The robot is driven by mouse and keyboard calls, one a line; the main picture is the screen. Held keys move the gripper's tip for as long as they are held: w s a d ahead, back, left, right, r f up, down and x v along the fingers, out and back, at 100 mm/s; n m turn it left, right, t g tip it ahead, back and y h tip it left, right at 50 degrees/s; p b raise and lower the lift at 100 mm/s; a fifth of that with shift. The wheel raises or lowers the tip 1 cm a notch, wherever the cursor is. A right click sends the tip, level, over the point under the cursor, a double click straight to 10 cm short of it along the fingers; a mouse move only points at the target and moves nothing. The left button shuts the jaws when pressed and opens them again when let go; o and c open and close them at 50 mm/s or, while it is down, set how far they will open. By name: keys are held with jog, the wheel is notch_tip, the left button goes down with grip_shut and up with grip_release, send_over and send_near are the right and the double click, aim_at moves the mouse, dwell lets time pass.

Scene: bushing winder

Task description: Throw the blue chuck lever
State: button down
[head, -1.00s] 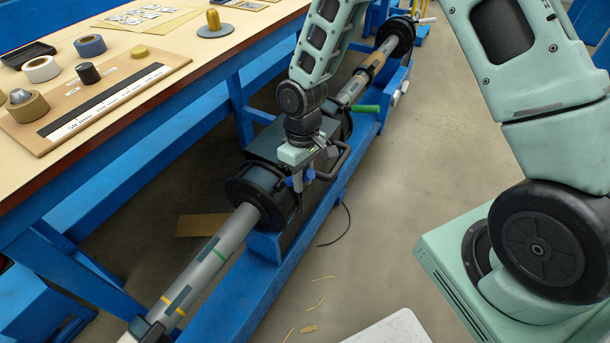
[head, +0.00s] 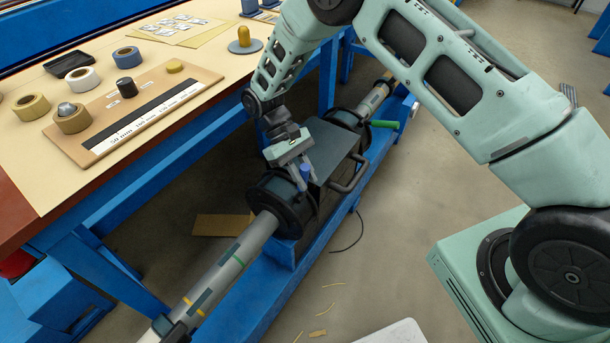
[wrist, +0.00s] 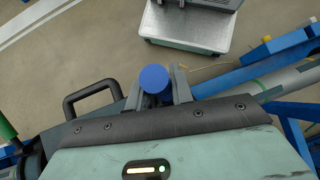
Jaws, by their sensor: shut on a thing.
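The blue chuck lever (head: 305,172) stands at the near end of the dark winder housing (head: 328,148), beside the black round chuck (head: 278,203). In the wrist view its round blue knob (wrist: 154,79) sits between the fingers. My gripper (head: 304,184) reaches down from above and is shut on the lever, with a finger on each side of the knob. The lower part of the lever is hidden by the fingers. A grey tube (head: 222,272) runs out of the chuck toward the lower left.
A black bail handle (head: 350,176) and a green handle (head: 384,124) stick out on the housing's right. A workbench (head: 50,185) with tape rolls and a board lies to the left.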

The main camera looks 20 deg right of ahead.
jog(key=shift+w+a, duration=0.1)
dwell(0.3)
jog(key=c, duration=1.2)
grip_release()
jog(key=shift+c, duration=0.2)
